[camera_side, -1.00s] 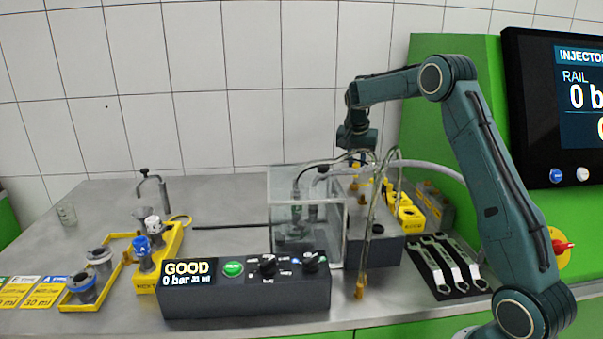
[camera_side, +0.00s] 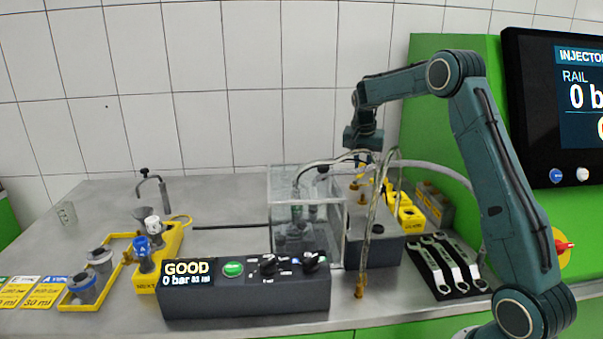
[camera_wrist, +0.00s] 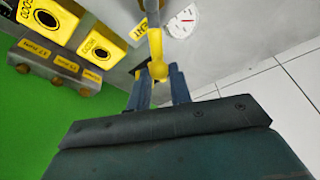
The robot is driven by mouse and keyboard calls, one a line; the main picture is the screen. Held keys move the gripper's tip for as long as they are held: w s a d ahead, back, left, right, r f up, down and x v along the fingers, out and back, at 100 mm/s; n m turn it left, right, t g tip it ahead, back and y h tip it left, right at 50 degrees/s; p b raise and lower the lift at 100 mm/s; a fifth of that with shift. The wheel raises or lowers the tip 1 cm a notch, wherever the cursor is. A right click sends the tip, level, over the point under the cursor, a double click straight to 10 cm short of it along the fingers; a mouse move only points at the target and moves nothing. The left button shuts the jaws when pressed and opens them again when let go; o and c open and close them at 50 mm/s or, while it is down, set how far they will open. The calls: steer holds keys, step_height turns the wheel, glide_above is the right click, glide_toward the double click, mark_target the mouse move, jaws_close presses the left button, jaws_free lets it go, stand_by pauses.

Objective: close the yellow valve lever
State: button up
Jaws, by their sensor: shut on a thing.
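The yellow valve lever (camera_wrist: 156,50) shows in the wrist view as a yellow bar with a rounded end, running up from between my gripper's fingers. My gripper (camera_wrist: 160,88) has its two blue-grey fingers on either side of the lever's rounded end and is shut on it. In the side view my gripper (camera_side: 364,156) is small, at the back of the dark block with brass fittings (camera_side: 372,240). The lever there is partly hidden by hoses and my wrist.
Clear hoses (camera_side: 372,215) loop in front of the block. A clear box (camera_side: 305,180) stands to its left. Yellow labelled blocks (camera_wrist: 102,44) lie left of the lever in the wrist view. Wrenches (camera_side: 447,265) lie on a black mat at right. The tiled wall is behind.

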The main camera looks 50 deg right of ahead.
steer(key=shift+s, duration=1.05)
